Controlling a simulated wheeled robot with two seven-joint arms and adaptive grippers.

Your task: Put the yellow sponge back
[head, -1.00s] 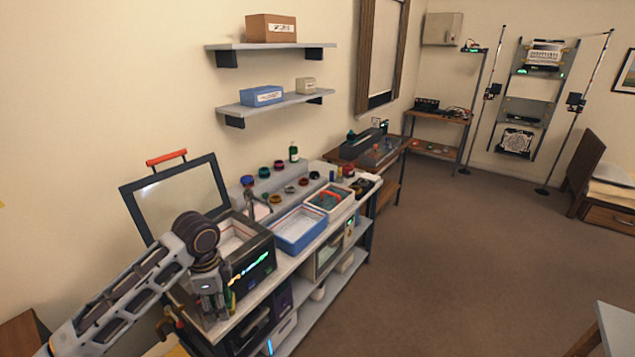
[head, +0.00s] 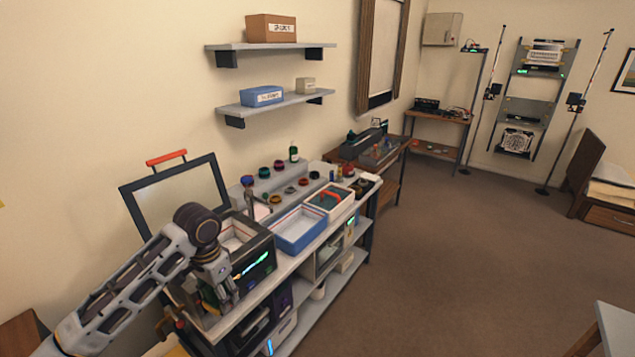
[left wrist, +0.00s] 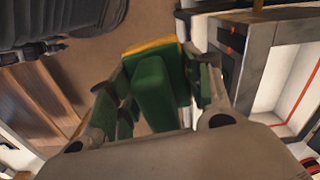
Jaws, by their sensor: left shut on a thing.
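My left gripper (head: 224,298) is at the left end of the workbench (head: 215,328), in front of the dark box with a green lit display (head: 252,263). In the left wrist view the gripper (left wrist: 155,100) is shut on the yellow sponge (left wrist: 153,80), which shows a large green face and a yellow strip along its far edge. In the head view the sponge is small and mostly hidden by the fingers. My right gripper is not in view.
A blue tray (head: 297,244) and a white bin with a red and green item (head: 325,201) stand further along the bench. An upright lid with a red handle (head: 167,157) stands behind the box.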

